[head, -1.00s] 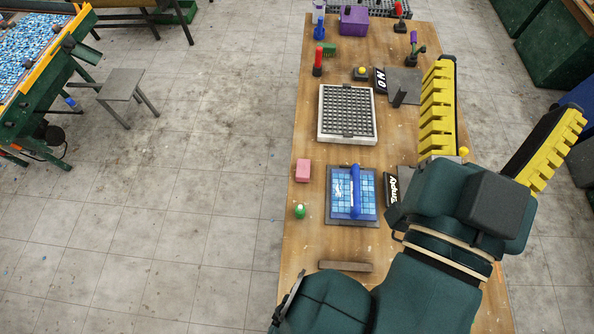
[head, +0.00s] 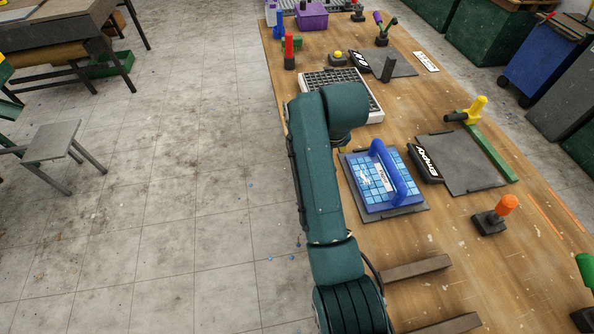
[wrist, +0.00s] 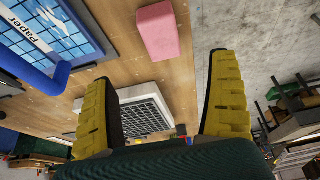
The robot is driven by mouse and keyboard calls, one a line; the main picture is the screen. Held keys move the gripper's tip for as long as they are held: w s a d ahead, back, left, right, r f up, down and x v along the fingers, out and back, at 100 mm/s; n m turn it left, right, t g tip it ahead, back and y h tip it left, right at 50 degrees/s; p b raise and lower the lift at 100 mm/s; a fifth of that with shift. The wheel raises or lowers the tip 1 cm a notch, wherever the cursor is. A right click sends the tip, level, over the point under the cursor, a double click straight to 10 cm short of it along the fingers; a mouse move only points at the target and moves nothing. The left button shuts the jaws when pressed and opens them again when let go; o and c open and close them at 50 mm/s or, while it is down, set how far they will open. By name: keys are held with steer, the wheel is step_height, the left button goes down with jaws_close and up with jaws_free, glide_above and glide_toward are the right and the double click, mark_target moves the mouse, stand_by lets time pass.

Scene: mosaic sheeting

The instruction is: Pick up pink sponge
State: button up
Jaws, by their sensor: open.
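The pink sponge (wrist: 158,31) lies on the wooden table near its edge, at the top of the wrist view. It is hidden behind my arm in the head view. My gripper (wrist: 162,72) shows in the wrist view with two yellow ridged fingers spread wide and nothing between them. The sponge is beyond the fingertips, apart from both fingers. In the head view my green arm hangs over the table's left edge and hides the gripper.
A blue tiled board with a blue handle (head: 395,173) sits right of my arm, close to the sponge in the wrist view. A grid tray (head: 373,110) stands behind. An orange-knobbed tool (head: 497,215) and wooden bars (head: 413,268) are nearby. Open floor lies left.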

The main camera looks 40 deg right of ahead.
steer(key=b+x, duration=0.1)
steer(key=x, duration=0.6)
steer(key=shift+f, duration=0.15)
steer(key=b+x, duration=0.2)
steer(key=x, duration=0.3)
steer(key=shift+w+f, duration=0.15)
steer(key=shift+f, duration=0.15)
steer(key=c, duration=1.2)
steer(key=shift+o, duration=0.2)
step_height(320, 180, up, 10)
steer(key=shift+r+p, duration=0.1)
steer(key=shift+p, duration=0.85)
